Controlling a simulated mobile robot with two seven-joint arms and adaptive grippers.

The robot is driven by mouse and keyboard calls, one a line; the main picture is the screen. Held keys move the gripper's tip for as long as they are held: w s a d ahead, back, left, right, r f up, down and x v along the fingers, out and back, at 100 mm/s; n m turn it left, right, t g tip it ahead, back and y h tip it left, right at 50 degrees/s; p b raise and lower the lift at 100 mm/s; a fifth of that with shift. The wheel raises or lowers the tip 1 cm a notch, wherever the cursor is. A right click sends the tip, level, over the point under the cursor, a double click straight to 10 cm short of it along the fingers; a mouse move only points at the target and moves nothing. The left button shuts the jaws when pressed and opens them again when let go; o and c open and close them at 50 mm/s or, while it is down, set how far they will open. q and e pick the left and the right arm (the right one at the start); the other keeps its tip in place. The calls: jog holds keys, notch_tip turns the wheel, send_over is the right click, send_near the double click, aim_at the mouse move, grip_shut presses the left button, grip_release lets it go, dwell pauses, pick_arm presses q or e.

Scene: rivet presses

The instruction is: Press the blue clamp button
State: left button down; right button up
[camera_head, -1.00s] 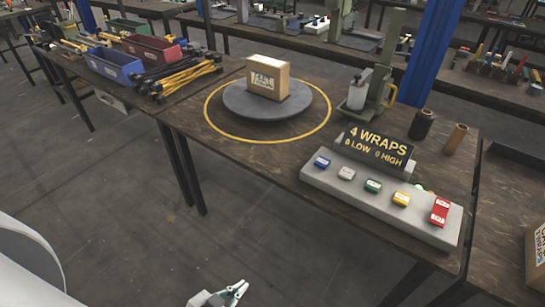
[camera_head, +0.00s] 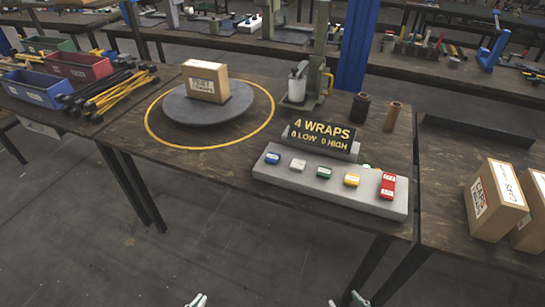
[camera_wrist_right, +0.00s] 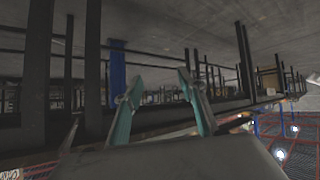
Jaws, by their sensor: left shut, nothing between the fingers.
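The blue button (camera_head: 272,158) is at the left end of a grey sloped control panel (camera_head: 300,184) on the table. White, green, yellow and red buttons follow it to the right. My left gripper (camera_head: 198,300) is shut and empty at the bottom edge of the head view, well below and in front of the panel. My right gripper (camera_head: 350,299) is also low at the bottom edge, apart from the table. In the right wrist view its fingers (camera_wrist_right: 160,82) are spread with nothing between them.
A cardboard box (camera_head: 205,82) stands on a round grey turntable (camera_head: 190,109) inside a yellow ring. A dispenser (camera_head: 299,82) and two dark and brown cylinders stand behind the panel. More cartons (camera_head: 495,200) sit on the right table. Floor before the table is clear.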

jog(key=shift+w+r, duration=0.1)
jog(key=shift+r, duration=0.05)
grip_shut()
jog(key=shift+f, duration=0.25)
jog(key=shift+r, duration=0.2)
dwell(0.5)
